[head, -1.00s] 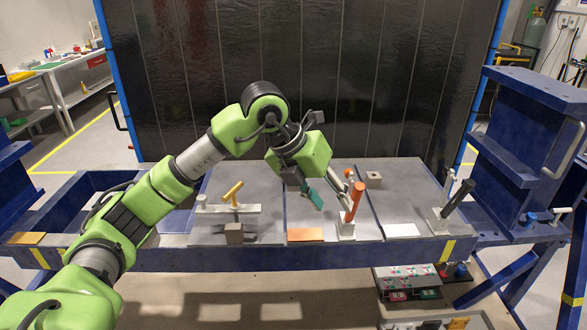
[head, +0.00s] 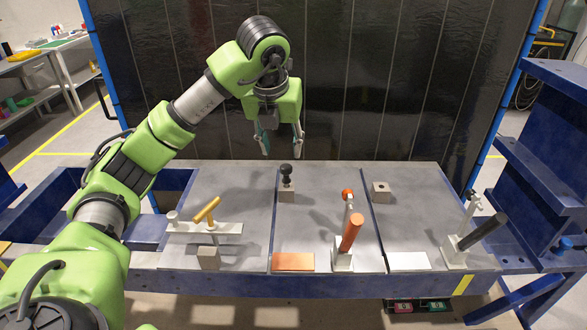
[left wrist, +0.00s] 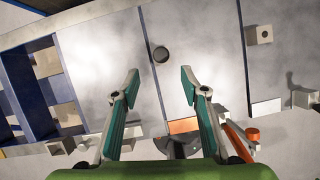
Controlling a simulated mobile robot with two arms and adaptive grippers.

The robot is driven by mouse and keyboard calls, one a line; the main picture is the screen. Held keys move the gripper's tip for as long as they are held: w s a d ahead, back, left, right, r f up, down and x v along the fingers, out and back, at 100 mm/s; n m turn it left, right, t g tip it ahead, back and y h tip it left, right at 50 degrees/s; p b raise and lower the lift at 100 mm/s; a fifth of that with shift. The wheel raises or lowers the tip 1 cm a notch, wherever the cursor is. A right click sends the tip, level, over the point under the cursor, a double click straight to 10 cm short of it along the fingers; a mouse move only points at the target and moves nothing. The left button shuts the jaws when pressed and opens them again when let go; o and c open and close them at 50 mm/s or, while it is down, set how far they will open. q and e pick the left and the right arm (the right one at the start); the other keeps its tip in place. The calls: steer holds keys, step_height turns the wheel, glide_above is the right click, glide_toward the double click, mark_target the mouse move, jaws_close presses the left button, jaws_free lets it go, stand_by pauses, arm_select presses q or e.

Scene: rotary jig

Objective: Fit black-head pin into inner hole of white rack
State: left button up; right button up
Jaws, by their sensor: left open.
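The black-head pin (head: 286,170) stands upright in a small grey block at the back of the table. In the left wrist view its round black head (left wrist: 161,54) shows from above, beyond the fingertips and between their lines. My left gripper (head: 281,152) points down, open and empty, just above the pin's head and apart from it. Its two teal fingers (left wrist: 160,85) are wide apart in the wrist view. The white rack (head: 228,229) is a pale bar at the front left with a yellow-handled piece on it. I cannot make out its inner hole. My right gripper is not in view.
A grey block with a hole (head: 381,191) stands at the back right. An orange-handled clamp (head: 351,235) and a black-handled clamp (head: 485,233) stand at the front. An orange plate (head: 293,262) and a white plate (head: 408,262) lie flat. The table's back left is clear.

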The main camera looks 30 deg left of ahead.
mark_target(285, 169)
arm_select(q)
steer(key=x, duration=0.2)
steer(key=p+x, duration=0.1)
steer(key=x, duration=0.4)
steer(key=shift+s+f+p, duration=0.1)
steer(key=shift+s+p, duration=0.2)
steer(key=shift+s, duration=0.05)
steer(key=shift+w+f, duration=0.15)
steer(key=shift+f, duration=0.05)
steer(key=p+x, duration=0.2)
steer(key=x, duration=0.2)
steer(key=shift+w+d+p, duration=0.1)
steer(key=shift+d+p, duration=0.1)
steer(key=shift+p, duration=0.2)
steer(key=shift+w+f, duration=0.15)
steer(key=shift+f, duration=0.1)
steer(key=shift+a+f, duration=0.1)
steer(key=shift+f, duration=0.05)
steer(key=shift+c, duration=0.9)
jaws_close()
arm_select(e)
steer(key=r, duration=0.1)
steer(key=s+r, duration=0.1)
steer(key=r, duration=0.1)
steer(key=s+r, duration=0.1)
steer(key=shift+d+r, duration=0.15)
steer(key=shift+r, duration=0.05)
